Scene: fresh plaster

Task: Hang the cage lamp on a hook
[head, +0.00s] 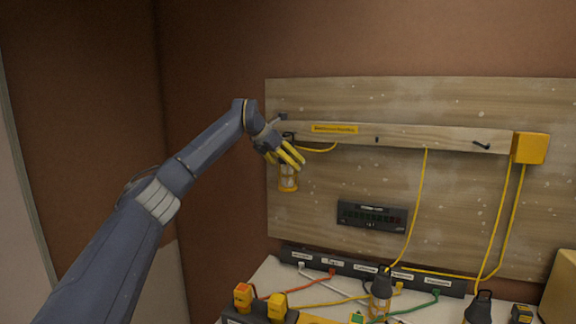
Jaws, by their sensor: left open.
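A cage lamp (288,184) with a yellow cage hangs upright against the wooden board at the left end of the light rail (400,136). Its top is partly hidden by my left gripper, so its contact with a hook cannot be made out. A yellow cable runs right from near its top. My left gripper (291,158) has yellow fingers, is open and is right at the lamp's upper part. Dark hooks show on the rail at the middle (377,140) and the right (481,146). A second cage lamp (381,296) stands on the bench. My right gripper is out of view.
A yellow box (529,148) sits at the rail's right end, with yellow cables hanging down. A dark panel (372,215) is on the board. A long socket strip (372,271), colored cables and yellow-black tools crowd the bench. The wall left of the board is bare.

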